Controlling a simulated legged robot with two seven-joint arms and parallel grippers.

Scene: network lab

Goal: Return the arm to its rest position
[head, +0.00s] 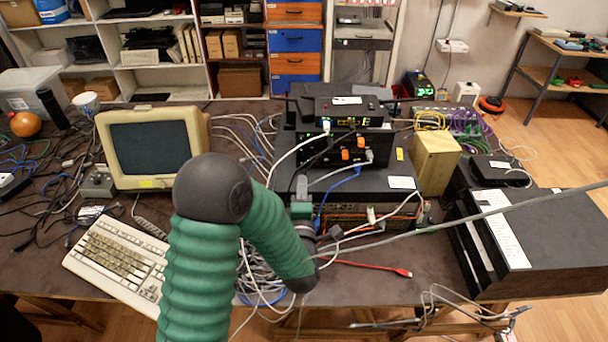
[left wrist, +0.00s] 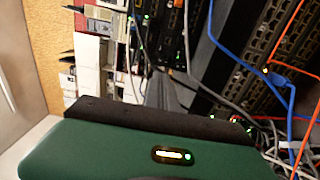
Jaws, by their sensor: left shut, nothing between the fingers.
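My left arm, green and ribbed with a dark elbow, comes in from the bottom left of the head view and bends down to the right. My left gripper (head: 302,188) is in front of the stack of network devices (head: 345,182), partly lost against the dark boxes and cables. In the left wrist view the gripper (left wrist: 160,80) shows as a dark grey shape, shut and empty, pointing towards racked gear with green lights (left wrist: 180,30). A green link of mine with a lit indicator fills the bottom of that view. My right gripper is not in view.
A beige monitor (head: 150,150) and keyboard (head: 118,262) are on the table (head: 395,275) at left. Loose cables (head: 262,280) lie around the arm. A grey cable (head: 460,223) crosses to the right. A black case (head: 545,240) and wooden block (head: 436,163) are at right.

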